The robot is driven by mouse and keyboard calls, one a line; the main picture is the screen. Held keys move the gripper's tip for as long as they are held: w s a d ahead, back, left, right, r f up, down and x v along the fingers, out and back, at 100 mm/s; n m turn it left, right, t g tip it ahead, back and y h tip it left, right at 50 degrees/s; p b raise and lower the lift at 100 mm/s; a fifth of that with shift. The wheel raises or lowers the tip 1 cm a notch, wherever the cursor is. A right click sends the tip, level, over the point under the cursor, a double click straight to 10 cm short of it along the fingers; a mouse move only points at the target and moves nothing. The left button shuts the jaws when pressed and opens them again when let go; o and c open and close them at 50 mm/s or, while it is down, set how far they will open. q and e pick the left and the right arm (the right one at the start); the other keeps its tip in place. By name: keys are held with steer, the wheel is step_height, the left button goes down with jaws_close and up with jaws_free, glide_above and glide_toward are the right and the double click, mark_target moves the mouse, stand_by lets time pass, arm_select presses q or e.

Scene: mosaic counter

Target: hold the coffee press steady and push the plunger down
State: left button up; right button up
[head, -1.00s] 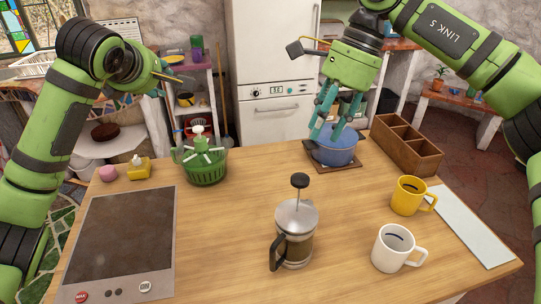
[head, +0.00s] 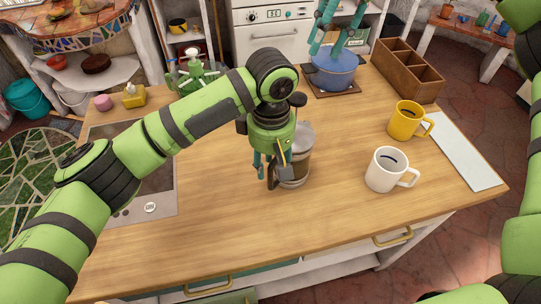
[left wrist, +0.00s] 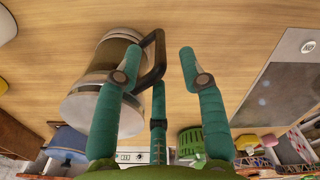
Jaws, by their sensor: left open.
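The coffee press (head: 294,168) stands upright on the wooden counter, partly hidden behind my left arm. Its black plunger knob (head: 298,99) shows beside my wrist, with the plunger raised. My left gripper (head: 264,172) is low at the press's handle side. In the left wrist view the black handle (left wrist: 155,60) reaches between the open teal fingers (left wrist: 163,62), and the glass and metal body (left wrist: 108,80) is to the left. Whether a finger touches the handle I cannot tell. My right gripper (head: 332,45) is open and empty above the blue pot, away from the press.
A white mug (head: 385,170) and a yellow mug (head: 406,120) stand right of the press. The blue pot (head: 333,78) and a wooden divided box (head: 408,70) are behind. A cooktop (head: 150,185) lies left, under my left arm. The front counter is clear.

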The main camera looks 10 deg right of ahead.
mark_target(271, 189)
arm_select(q)
steer(key=shift+w+f, duration=0.1)
steer(key=shift+f, duration=3)
